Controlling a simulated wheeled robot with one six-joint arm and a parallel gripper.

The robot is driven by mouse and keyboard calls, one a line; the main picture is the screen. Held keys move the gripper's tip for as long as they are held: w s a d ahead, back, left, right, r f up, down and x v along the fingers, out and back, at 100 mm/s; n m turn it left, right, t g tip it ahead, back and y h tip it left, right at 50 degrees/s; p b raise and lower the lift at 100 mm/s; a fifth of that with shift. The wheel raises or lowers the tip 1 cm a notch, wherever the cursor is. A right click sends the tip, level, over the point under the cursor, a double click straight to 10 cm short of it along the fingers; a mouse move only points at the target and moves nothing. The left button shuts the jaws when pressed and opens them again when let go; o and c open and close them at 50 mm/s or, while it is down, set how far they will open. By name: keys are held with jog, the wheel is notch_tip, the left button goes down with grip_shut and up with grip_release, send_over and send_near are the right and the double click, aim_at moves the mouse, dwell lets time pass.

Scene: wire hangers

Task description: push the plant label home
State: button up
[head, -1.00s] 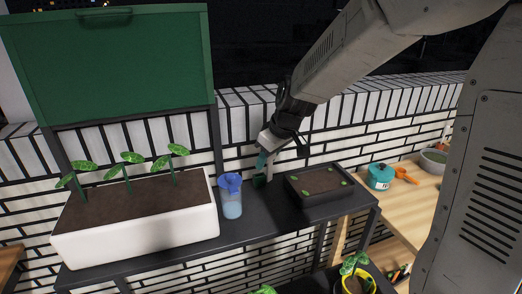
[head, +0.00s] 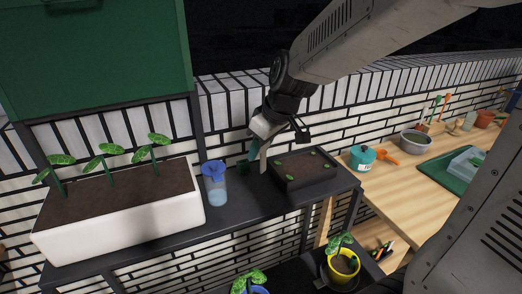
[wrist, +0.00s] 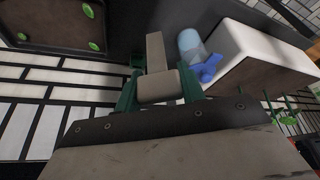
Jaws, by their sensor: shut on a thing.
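My gripper (wrist: 159,91) is shut on a pale grey T-shaped piece (wrist: 155,52), apparently the plant label, with a wide block between the green fingers and a narrow strip pointing away. In the head view my gripper (head: 259,148) hangs over the dark shelf, just left of the black seed tray (head: 318,183); the label is hard to make out there. I cannot tell whether the label touches anything.
A blue-topped clear cup (head: 215,188) and a white planter (head: 120,222) with seedlings stand left on the shelf. A brick wall (head: 355,138) runs close behind. A teal pot (head: 361,158) is on the wooden bench at right. Potted seedlings (head: 344,262) stand lower in front.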

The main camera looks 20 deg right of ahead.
jog(key=shift+r, duration=1.3)
jog(key=w+f, duration=0.3)
jog(key=w, duration=1.3)
jog(key=shift+f, duration=0.2)
jog(key=shift+f, duration=2.8)
jog(key=shift+f, duration=0.6)
dwell(0.5)
